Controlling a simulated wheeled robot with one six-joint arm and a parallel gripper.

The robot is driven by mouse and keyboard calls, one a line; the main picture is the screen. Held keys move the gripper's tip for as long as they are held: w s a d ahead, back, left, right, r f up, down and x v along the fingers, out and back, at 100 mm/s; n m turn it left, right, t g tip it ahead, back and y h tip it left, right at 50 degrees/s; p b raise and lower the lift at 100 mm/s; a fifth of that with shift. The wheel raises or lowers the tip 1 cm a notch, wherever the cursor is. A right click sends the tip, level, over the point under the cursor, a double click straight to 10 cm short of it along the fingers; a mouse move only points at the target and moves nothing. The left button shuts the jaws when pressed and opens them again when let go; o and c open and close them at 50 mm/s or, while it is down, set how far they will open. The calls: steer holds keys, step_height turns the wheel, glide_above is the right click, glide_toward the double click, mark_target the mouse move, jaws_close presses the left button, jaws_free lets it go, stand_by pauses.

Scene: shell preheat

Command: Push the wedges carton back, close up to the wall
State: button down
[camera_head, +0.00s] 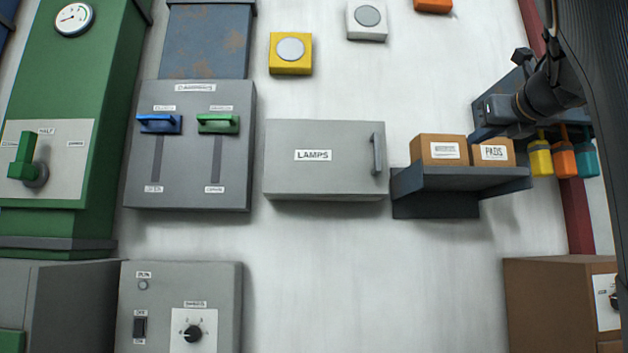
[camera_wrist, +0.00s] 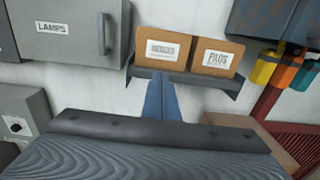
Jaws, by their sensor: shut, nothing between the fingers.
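Two brown cartons sit side by side on a dark grey wall shelf (camera_head: 455,183). The right one, the pads carton (camera_head: 493,152), reads PADS. The left carton (camera_head: 438,149) has a white label too blurred to read; by elimination I take it as the wedges carton. In the wrist view the left carton (camera_wrist: 161,50) and the pads carton (camera_wrist: 214,58) show their labelled faces. My gripper (camera_wrist: 161,76) is shut and empty, its blue fingers pointing toward the lower right part of the left carton. I cannot tell whether they touch it.
A grey LAMPS box (camera_head: 325,160) with a handle is left of the shelf. Yellow, orange and teal items (camera_head: 563,160) hang right of it. A brown cabinet (camera_head: 545,300) stands below right. The wall below the shelf is bare.

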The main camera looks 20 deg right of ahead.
mark_target(445, 158)
steer(key=p+x, duration=0.3)
steer(key=x, duration=1)
steer(key=shift+w+d, duration=0.1)
steer(key=shift+w, duration=0.2)
steer(key=shift+w, duration=0.15)
steer(key=p+x, duration=0.3)
steer(key=x, duration=0.7)
steer(key=shift+w+d+p, duration=0.1)
steer(key=shift+w+p, duration=0.15)
steer(key=shift+p, duration=0.05)
steer(key=shift+f, duration=0.1)
